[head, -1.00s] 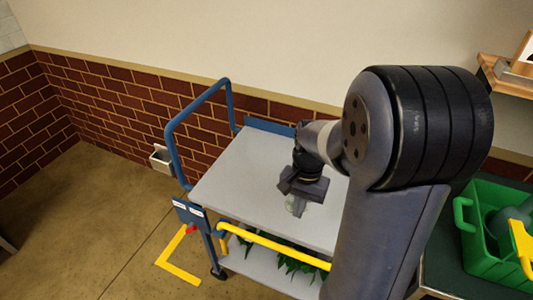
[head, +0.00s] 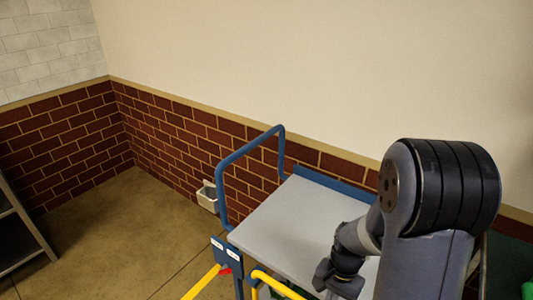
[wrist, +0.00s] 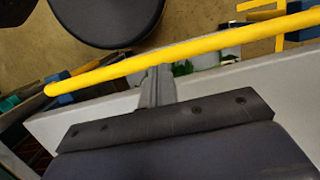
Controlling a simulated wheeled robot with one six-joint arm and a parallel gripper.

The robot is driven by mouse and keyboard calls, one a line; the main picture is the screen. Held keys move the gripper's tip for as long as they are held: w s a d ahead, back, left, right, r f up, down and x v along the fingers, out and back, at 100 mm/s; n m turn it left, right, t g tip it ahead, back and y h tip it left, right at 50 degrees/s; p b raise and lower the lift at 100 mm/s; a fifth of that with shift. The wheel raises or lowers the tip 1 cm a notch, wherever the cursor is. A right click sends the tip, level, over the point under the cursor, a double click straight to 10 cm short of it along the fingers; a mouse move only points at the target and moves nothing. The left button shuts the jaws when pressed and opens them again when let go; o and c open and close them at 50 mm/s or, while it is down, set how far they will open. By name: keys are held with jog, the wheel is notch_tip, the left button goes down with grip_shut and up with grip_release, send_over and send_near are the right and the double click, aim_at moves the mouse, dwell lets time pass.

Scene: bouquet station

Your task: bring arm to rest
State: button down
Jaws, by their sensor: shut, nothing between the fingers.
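My gripper (head: 335,288) is at the bottom of the head view, in front of the grey top of the cart (head: 290,228). Its fingertips are cut off or hard to make out there. In the wrist view my gripper (wrist: 160,75) has its fingers together with nothing between them. The fingers point toward the cart's yellow bar (wrist: 200,47) and overlap the grey edge of the cart (wrist: 75,120) in the picture. I cannot tell whether they touch either. My arm bends down at the right of the head view and hides part of the cart.
The cart has a blue handle frame (head: 222,170) on its left. A small grey box (head: 208,196) is on the brick wall behind. A grey shelf (head: 22,235) stands at the far left. Open floor (head: 125,230) lies between shelf and cart.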

jog(key=shift+s+a+f+b, duration=0.15)
jog(key=shift+f+b, duration=0.5)
jog(key=shift+f, duration=0.5)
